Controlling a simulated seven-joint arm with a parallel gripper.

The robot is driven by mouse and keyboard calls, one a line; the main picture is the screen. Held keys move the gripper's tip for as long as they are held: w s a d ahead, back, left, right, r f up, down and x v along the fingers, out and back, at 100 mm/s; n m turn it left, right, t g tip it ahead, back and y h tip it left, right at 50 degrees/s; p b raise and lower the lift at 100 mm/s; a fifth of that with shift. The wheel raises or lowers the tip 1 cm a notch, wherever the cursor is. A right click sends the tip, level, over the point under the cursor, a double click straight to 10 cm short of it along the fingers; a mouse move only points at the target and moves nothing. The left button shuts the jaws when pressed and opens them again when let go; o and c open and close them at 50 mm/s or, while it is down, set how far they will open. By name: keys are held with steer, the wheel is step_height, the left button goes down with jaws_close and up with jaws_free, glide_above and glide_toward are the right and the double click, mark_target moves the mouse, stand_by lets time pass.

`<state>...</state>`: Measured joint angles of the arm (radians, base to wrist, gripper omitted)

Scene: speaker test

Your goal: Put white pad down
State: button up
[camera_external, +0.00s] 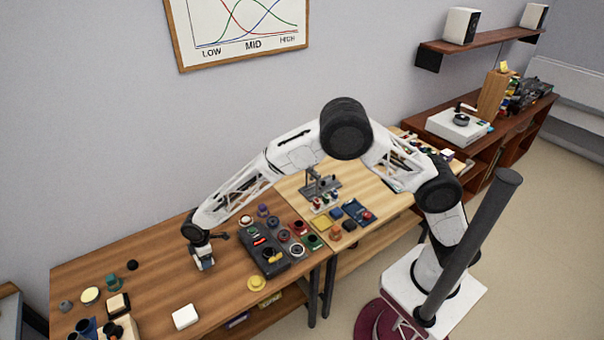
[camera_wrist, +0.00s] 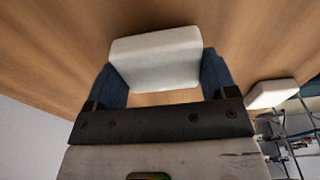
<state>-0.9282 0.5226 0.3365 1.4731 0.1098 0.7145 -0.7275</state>
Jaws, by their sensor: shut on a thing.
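My gripper (camera_external: 204,264) is over the left wooden table, left of the black control box. In the wrist view, my gripper (camera_wrist: 160,82) is shut on a white pad (camera_wrist: 156,55), a pale block with rounded edges between the two blue fingers. The pad is close above the wood or on it; I cannot tell if they touch. In the external view the held pad is mostly hidden by the gripper. A second white pad (camera_external: 185,316) lies flat near the table's front edge. A white block (camera_wrist: 272,93) also shows at the right of the wrist view.
The black control box (camera_external: 264,248) with coloured knobs stands right of my gripper. A yellow disc (camera_external: 256,283) lies at the front edge. Small items, including a cream-topped block (camera_external: 118,303), crowd the left end. Bare wood (camera_external: 155,262) lies left of my gripper.

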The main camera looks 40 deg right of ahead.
steer(key=shift+f, duration=0.65)
steer(key=shift+f, duration=0.15)
steer(key=o, duration=0.8)
step_height(320, 180, up, 12)
steer(key=d, duration=0.1)
steer(key=shift+d, duration=0.25)
stand_by(0.4)
